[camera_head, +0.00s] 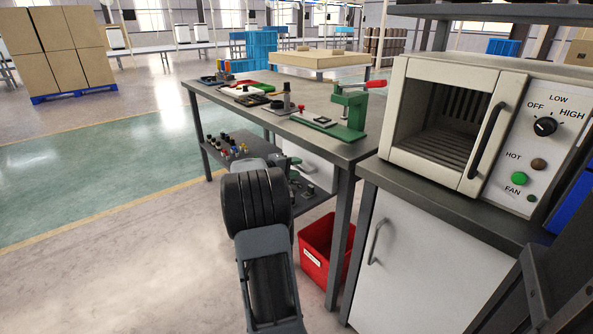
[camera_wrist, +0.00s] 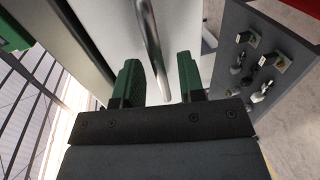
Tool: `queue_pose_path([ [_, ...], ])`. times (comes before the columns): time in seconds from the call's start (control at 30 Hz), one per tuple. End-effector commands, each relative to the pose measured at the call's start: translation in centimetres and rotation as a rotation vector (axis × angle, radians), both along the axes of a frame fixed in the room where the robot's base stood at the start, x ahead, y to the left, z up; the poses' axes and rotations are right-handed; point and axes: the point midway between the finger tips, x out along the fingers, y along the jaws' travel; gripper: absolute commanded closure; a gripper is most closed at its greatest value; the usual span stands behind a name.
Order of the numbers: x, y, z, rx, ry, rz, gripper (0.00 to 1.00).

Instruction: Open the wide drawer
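The wide drawer is a white front (camera_head: 318,168) under the workbench in the head view, partly hidden by my arm. In the wrist view a white panel (camera_wrist: 105,22) fills the upper middle, with a curved metal bar handle (camera_wrist: 150,40) across it. My gripper (camera_wrist: 160,84) is open, its two green fingers apart. The lower end of the handle lies between the fingers in the picture, with gaps on both sides. I cannot tell how deep it sits between them. The drawer looks shut. In the head view my gripper is mostly hidden behind my arm.
A lower shelf with small knobbed parts (camera_head: 228,147) is left of my arm; it also shows in the wrist view (camera_wrist: 262,62). A red bin (camera_head: 322,252) stands below the bench. A white cabinet (camera_head: 425,265) with an oven (camera_head: 445,125) on top is at right. Floor at left is clear.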

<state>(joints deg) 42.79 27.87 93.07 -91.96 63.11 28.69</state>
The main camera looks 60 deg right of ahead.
Motion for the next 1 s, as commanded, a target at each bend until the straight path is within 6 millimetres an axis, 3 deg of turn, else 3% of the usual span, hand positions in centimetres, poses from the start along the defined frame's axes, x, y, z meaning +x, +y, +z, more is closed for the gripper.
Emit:
queue_pose_path([
  [0.5,-0.39,-1.07,-0.25,0.001,0.000,0.000,0.65],
  [0.87,-0.38,-1.06,-0.25,0.001,0.000,-0.001,0.99],
  [1.0,-0.38,-1.05,-0.26,0.001,0.000,-0.001,1.00],
])
